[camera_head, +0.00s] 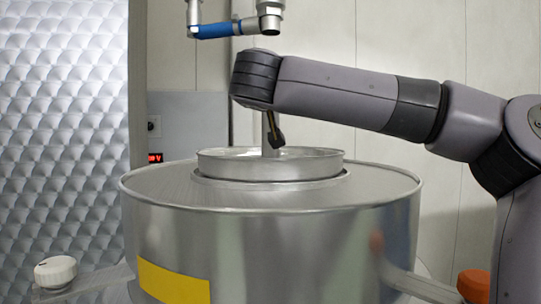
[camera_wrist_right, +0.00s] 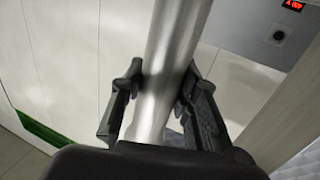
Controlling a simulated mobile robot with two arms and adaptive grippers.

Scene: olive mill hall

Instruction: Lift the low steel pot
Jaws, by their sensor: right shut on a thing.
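The low steel pot (camera_head: 270,166) is round and shallow and sits level at the top centre of a wide steel drum (camera_head: 270,235) in the head view. A steel rod (camera_head: 267,148) stands upright at the pot; whether it is joined to the pot I cannot tell. My right gripper (camera_head: 276,132) is above the pot, mostly hidden by its own wrist. In the right wrist view my right gripper (camera_wrist_right: 162,72) has its two black fingers on either side of the steel rod (camera_wrist_right: 172,45), shut on it. The pot is not seen there. My left gripper is not in view.
A tap with a blue sleeve (camera_head: 212,31) hangs above and behind the pot. A white knob (camera_head: 55,270) and an orange knob (camera_head: 473,282) flank the drum. A grey panel with a red display (camera_head: 155,157) is at the back left.

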